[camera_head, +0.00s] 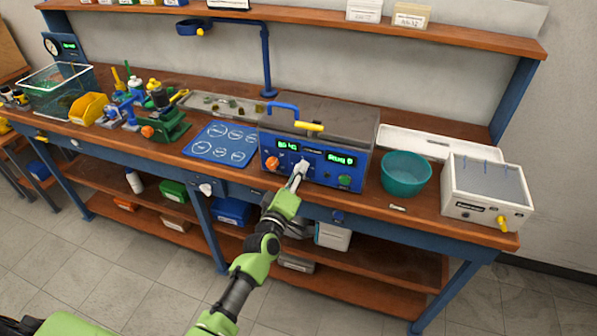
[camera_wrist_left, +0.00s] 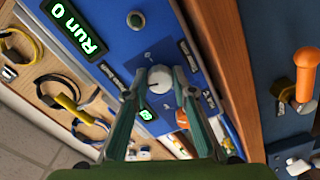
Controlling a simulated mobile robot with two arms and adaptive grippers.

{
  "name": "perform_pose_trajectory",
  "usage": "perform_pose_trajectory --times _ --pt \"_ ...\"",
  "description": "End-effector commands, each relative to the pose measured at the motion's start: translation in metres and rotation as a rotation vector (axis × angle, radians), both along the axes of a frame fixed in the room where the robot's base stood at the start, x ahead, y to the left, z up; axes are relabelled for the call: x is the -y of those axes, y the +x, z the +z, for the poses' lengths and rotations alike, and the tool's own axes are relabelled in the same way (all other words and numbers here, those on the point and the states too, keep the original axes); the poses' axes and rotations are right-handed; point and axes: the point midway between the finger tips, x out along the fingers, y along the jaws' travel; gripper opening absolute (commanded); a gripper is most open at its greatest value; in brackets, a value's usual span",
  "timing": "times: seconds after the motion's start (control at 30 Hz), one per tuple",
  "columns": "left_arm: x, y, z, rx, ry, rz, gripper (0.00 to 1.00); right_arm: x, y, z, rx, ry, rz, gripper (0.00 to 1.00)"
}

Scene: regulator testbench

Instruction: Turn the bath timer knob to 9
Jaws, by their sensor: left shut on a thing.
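The blue bath (camera_head: 345,172) stands at the front of the bench, with two green-lit displays on its front panel. Its right display (camera_head: 341,160) reads "Run 0", and this also shows in the left wrist view (camera_wrist_left: 74,27). The pale timer knob (camera_wrist_left: 160,79) sits on the blue panel between my left gripper's fingers, with a dark mark on its face. My right gripper is not in view.
An orange knob (camera_head: 272,163) is left of the gripper and a green button (camera_head: 345,181) is right of it. A blue mat (camera_head: 222,142) lies left of the bath. A teal bowl (camera_head: 405,175) and white tank (camera_head: 487,190) stand to the right.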

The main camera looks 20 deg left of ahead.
Motion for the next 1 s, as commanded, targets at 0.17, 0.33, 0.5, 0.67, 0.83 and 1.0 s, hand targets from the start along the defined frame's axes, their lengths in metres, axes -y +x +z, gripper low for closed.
perform_pose_trajectory --times 0.17,0.33,0.5,0.67,0.83,1.0 --pt "0.0 0.0 0.001 0.006 0.167 0.0 0.03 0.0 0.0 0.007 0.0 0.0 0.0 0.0" --pt "0.0 0.0 0.001 0.011 0.328 -0.001 0.03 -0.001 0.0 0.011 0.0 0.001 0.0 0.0" --pt "0.0 0.0 0.001 0.015 0.49 0.0 0.03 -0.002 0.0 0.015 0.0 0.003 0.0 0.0" --pt "0.0 0.0 0.001 0.021 0.641 0.001 0.03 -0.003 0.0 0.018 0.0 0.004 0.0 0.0" --pt "0.0 0.0 0.001 0.028 0.803 0.0 0.03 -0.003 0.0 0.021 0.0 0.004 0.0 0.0" --pt "0.0 0.0 0.0 0.032 0.956 -0.001 0.03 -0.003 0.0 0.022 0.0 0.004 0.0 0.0"
